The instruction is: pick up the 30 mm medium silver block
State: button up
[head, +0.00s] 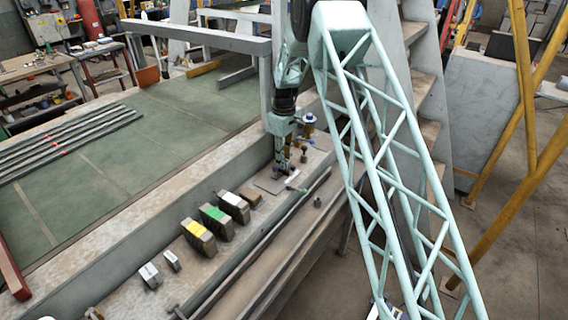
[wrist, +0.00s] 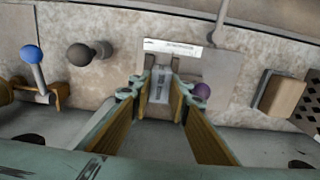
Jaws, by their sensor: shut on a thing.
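In the wrist view my gripper (wrist: 160,100) is shut on a small silver block (wrist: 161,80), which sits between the two fingertips and appears to be the 30 mm medium silver block. In the head view my gripper (head: 282,166) is low over the bench near a flat grey plate (head: 268,185); the block is too small to make out there. Whether the block touches the surface below is hard to tell. Two other small silver blocks, one larger (head: 150,274) and one smaller (head: 172,260), stand at the lower left of the bench.
Blocks with yellow (head: 196,231), green (head: 213,214) and white (head: 232,200) tops stand in a row left of my gripper. In the wrist view, a blue knob (wrist: 32,54), a dark knob (wrist: 80,54) and a purple ball (wrist: 202,90) are close by. A brown block (wrist: 280,95) is at right.

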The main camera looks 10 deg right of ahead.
jog(key=shift+r, duration=0.1)
jog(key=shift+r, duration=1.6)
jog(key=s+r+b, duration=0.1)
jog(key=s, duration=1.5)
jog(key=shift+r, duration=0.3)
